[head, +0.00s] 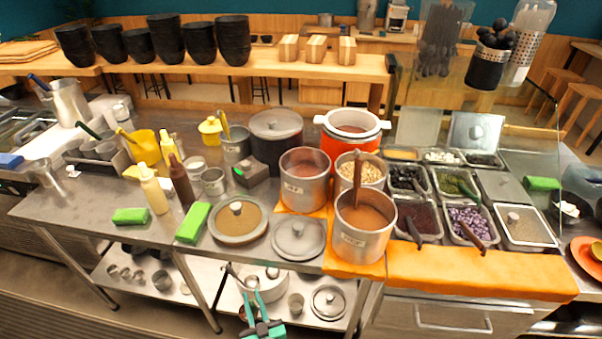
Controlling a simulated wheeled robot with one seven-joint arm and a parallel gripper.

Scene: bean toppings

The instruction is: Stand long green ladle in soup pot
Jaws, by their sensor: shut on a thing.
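A long green handle (88,130) leans out of the metal cups at the far left of the counter; its lower end is hidden, so I cannot tell if it is a ladle. Two open steel soup pots stand on the orange cloth. The front pot (364,243) holds brown soup and a brown handle standing in it. The pot behind it to the left (305,192) holds reddish soup. My gripper (253,294) is low at the bottom centre, in front of the lower shelf and away from both pots. It is shut on a thin greyish thing (233,272), too small to identify.
Round lids (299,240), bottles (154,192) and green sponges (130,216) crowd the counter. Topping trays (468,224) fill the right side. Some bare steel shows at the left front.

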